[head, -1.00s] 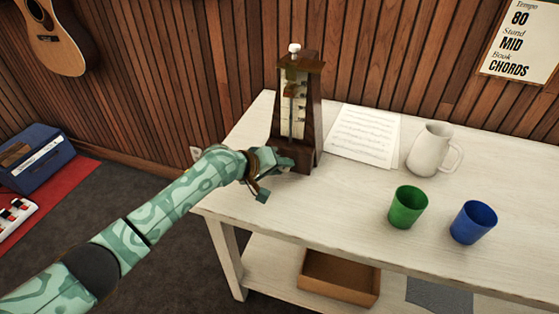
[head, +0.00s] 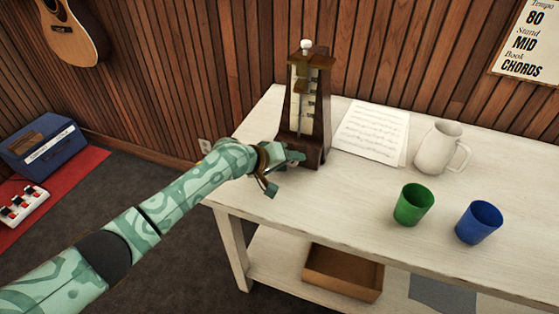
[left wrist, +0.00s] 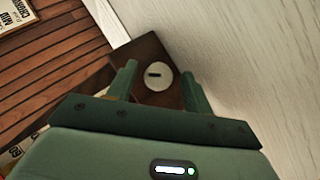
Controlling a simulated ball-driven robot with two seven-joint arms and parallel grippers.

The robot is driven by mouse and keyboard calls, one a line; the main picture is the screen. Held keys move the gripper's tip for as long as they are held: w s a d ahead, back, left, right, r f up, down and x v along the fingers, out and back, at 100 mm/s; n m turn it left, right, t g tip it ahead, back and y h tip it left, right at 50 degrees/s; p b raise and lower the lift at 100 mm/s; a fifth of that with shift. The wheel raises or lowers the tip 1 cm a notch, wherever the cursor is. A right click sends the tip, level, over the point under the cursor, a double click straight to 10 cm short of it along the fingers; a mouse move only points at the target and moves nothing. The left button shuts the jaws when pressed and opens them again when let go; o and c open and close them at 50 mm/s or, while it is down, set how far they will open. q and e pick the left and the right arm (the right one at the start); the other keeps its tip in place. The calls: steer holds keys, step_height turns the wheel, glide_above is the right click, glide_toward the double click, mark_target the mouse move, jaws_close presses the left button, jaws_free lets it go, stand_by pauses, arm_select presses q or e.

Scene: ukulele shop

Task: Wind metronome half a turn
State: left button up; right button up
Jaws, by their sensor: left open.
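The metronome (head: 307,105), a dark brown tapered wooden case with a pale scale face and a white knob on top, stands upright at the left end of the white table (head: 345,205). My left gripper (head: 283,172) is at the lower left side of the metronome. In the left wrist view its two open fingers (left wrist: 157,88) lie on either side of a round pale winding key (left wrist: 159,76) with a dark slot, set on the brown side of the metronome. I cannot tell whether the fingers touch the key. My right gripper is not in view.
Sheet music (head: 371,132), a white pitcher (head: 438,147), a green cup (head: 413,204) and a blue cup (head: 479,222) stand right of the metronome. A brown box (head: 343,273) sits on the lower shelf. The table's front middle is clear.

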arm_select(q)
steer(key=p+v, duration=0.7)
steer(key=v, duration=0.9)
steer(key=shift+p, duration=0.35)
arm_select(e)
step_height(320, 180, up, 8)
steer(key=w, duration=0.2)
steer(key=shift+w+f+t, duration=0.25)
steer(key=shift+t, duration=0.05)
arm_select(q)
steer(key=shift+s+a+f, duration=0.1)
steer(key=shift+f, duration=0.05)
